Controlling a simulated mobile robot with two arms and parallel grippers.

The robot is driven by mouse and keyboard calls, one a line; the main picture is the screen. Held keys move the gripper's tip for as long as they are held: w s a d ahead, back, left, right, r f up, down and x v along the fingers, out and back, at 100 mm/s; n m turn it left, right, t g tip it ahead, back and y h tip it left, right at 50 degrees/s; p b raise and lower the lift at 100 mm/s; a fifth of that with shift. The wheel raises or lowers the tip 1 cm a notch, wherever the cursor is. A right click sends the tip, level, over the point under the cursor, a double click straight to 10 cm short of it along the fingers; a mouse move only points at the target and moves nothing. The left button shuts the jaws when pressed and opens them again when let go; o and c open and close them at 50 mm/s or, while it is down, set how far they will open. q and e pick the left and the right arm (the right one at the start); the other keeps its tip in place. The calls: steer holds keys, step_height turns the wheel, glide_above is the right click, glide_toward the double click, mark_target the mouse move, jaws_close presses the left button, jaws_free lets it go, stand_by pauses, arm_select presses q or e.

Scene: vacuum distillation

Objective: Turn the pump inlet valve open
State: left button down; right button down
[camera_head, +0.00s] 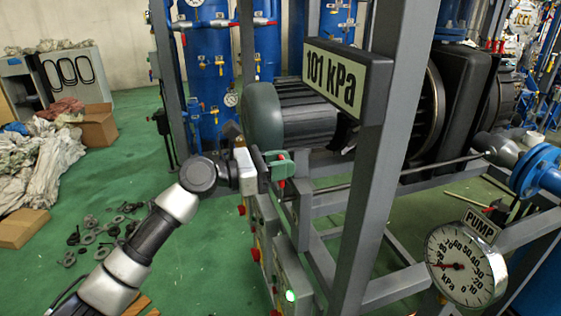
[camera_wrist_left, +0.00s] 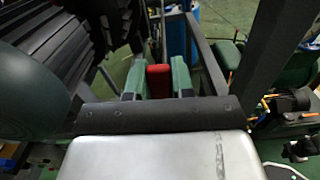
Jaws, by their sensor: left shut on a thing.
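My left gripper (camera_head: 281,166) reaches in from the left to the front of the frame, near the motor. Its green fingers also show in the wrist view (camera_wrist_left: 158,82), closed on both sides of a red handle (camera_wrist_left: 159,77). A small red part of this handle (camera_head: 282,183) shows below the fingers in the head view. The valve body behind the handle is hidden, so I cannot tell how far it is turned. A round gauge labelled PUMP (camera_head: 466,264) is at the lower right. My right gripper is in neither view.
A display reading 101 kPa (camera_head: 334,79) hangs on a grey upright (camera_head: 378,180) right of my gripper. A grey-green motor (camera_head: 290,116) lies behind. A control box with a lit green button (camera_head: 290,295) is below. Boxes (camera_head: 97,125) and scattered parts lie on the green floor.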

arm_select(q)
steer(key=s+d+f+m+b, duration=0.2)
steer(key=s+f+m+b, duration=0.5)
steer(key=m, duration=0.9)
steer(key=shift+s+d+f+b, duration=0.3)
steer(key=shift+s+d+f, duration=0.1)
steer(key=shift+s+f, duration=0.5)
steer(key=shift+w+f, duration=0.1)
steer(key=c, duration=1)
jaws_free()
steer(key=shift+o, duration=0.2)
steer(key=shift+a, duration=0.1)
